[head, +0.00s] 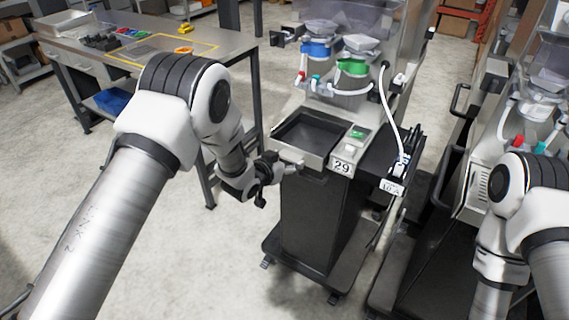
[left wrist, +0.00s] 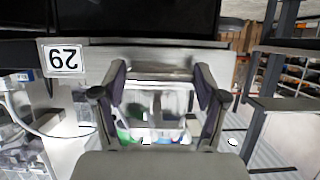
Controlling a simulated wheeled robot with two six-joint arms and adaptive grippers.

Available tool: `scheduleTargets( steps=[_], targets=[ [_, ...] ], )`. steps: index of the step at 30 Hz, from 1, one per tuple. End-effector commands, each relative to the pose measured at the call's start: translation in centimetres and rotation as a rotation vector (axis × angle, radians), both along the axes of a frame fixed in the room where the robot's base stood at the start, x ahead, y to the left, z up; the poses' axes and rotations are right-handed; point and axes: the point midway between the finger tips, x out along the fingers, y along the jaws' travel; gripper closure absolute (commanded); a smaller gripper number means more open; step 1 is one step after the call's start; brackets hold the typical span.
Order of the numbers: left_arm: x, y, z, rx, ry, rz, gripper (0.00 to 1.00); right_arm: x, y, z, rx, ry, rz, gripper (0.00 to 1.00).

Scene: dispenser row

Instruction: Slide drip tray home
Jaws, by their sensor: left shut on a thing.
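The drip tray (head: 308,135) is a dark, shallow tray with a light grey rim at the front of dispenser 29 (head: 342,167). It sits level and looks empty; how far it stands out is hard to judge. My left gripper (head: 283,168) is at the tray's front face, shut on its handle. In the left wrist view, the two fingers (left wrist: 160,88) stand on either side of the light grey handle (left wrist: 160,70), below the tray front. The exact finger contact is unclear. My right arm shows at the lower right, but its gripper is out of view.
Blue (head: 316,49) and green (head: 352,67) dispenser parts stand above the tray. A black side shelf with a white hose (head: 391,110) is to its right. Another dispenser stands farther right. A workbench (head: 150,45) is at the back left, with open floor before it.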

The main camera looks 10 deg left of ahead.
Motion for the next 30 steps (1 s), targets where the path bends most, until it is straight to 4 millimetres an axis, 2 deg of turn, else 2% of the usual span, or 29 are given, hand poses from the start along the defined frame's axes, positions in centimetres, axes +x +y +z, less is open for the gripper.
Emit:
scheduleTargets(
  steps=[21, 22, 23, 24, 30],
  targets=[
    [2.4, -0.9, 0.0, -0.001, -0.002, 0.0, 0.97, 0.0, 0.0, -0.9, 0.0, 0.0, 0.0, 0.6],
    [2.4, -0.9, 0.1, 0.0, -0.001, 0.0, 0.17, 0.0, 0.0, -0.8, 0.0, 0.0, 0.0, 0.6],
    [2.3, -0.9, 0.1, 0.0, -0.001, 0.0, 0.07, 0.0, 0.0, -0.8, 0.0, 0.0, 0.0, 0.6],
    [2.3, -0.9, 0.1, 0.0, -0.001, 0.0, 0.0, 0.0, 0.0, -0.8, 0.0, 0.0, 0.0, 0.6],
    [2.3, -0.8, 0.0, 0.0, 0.0, 0.0, 0.0, 0.0, 0.0, -0.8, 0.0, 0.0, 0.0, 0.6]
  ],
)
